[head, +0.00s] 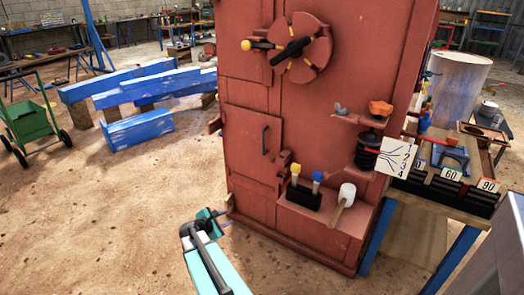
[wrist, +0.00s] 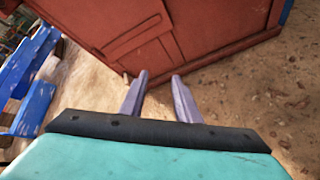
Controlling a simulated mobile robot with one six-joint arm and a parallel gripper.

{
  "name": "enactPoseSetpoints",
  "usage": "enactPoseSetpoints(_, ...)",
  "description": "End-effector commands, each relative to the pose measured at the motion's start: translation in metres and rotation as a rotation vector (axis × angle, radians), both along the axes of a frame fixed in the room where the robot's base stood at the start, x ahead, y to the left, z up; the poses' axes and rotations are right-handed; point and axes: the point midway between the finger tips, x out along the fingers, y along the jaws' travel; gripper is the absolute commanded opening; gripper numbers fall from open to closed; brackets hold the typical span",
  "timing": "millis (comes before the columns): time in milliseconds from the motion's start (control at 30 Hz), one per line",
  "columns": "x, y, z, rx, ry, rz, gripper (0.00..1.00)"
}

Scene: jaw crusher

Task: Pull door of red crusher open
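The red crusher (head: 340,90) stands upright in the middle of the head view. Its small red door (head: 246,150) is low on the left of the front and looks shut. A dark upright handle (head: 265,140) is on the door's right part. My gripper (head: 208,220) is low, near the crusher's bottom left corner and below the handle. In the wrist view my gripper (wrist: 160,75) has its two fingers apart with nothing between them. The crusher (wrist: 205,25) fills the top of that view, with a raised panel on its face; I cannot tell contact.
A black-handled wheel (head: 302,48) is high on the crusher. A shelf (head: 318,215) with tools juts out at lower right. Blue beams (head: 140,85) and a green cart (head: 30,122) stand left. A workbench (head: 425,215) stands right. Bare floor (head: 110,220) is free at front left.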

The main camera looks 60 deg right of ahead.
Motion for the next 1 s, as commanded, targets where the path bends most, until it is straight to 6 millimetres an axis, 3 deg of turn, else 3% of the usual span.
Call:
enactPoseSetpoints(33,0.005,-0.025,0.013,-0.056,0.027,0.027,0.3)
enactPoseSetpoints(200,0.011,-0.095,0.073,-0.252,0.167,0.132,0.3)
enactPoseSetpoints(400,0.007,-0.163,0.142,-0.466,0.375,0.219,0.3)
enactPoseSetpoints(500,0.003,-0.186,0.169,-0.543,0.467,0.246,0.3)
enactPoseSetpoints(700,-0.002,-0.207,0.198,-0.62,0.572,0.27,0.3)
enactPoseSetpoints(1000,-0.003,-0.209,0.201,-0.627,0.583,0.272,0.3)
